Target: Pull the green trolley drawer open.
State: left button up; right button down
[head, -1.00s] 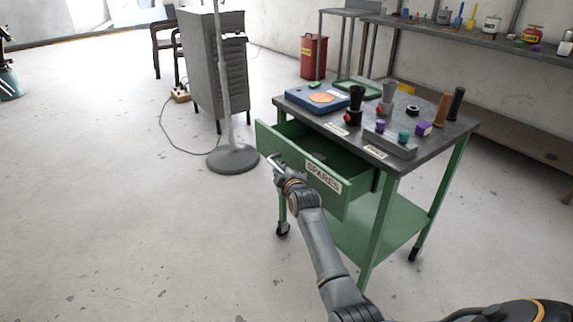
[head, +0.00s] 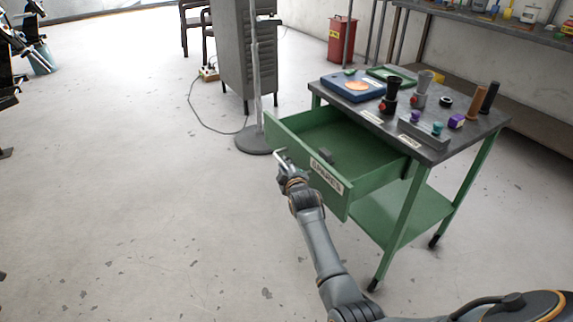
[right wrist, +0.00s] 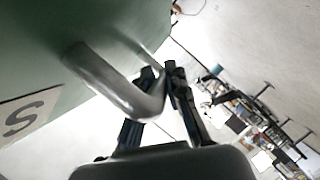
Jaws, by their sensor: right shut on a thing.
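The green trolley drawer (head: 345,191) stands far out of the green trolley (head: 400,237), with its inside showing and a small dark block (head: 325,155) in it. A label reading SPARES is on its front. My right gripper (head: 282,160) is at the drawer front and shut on the silver bar handle (right wrist: 115,82). In the right wrist view, the fingers of the right gripper (right wrist: 165,75) close around the bar's bent end, close to the green front. My left gripper is not clearly in view.
The trolley top (head: 440,150) carries a blue case (head: 352,88), dark cylinders and small purple and teal parts. A stand with a round base (head: 255,140) is left of the drawer. Open floor lies left and in front.

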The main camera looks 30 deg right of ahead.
jog(key=c, duration=1.3)
grip_release()
jog(key=shift+c, duration=0.2)
jog(key=shift+s, duration=0.1)
jog(key=v, duration=1.1)
jog(key=shift+s, duration=0.3)
jog(key=shift+a+r, duration=0.15)
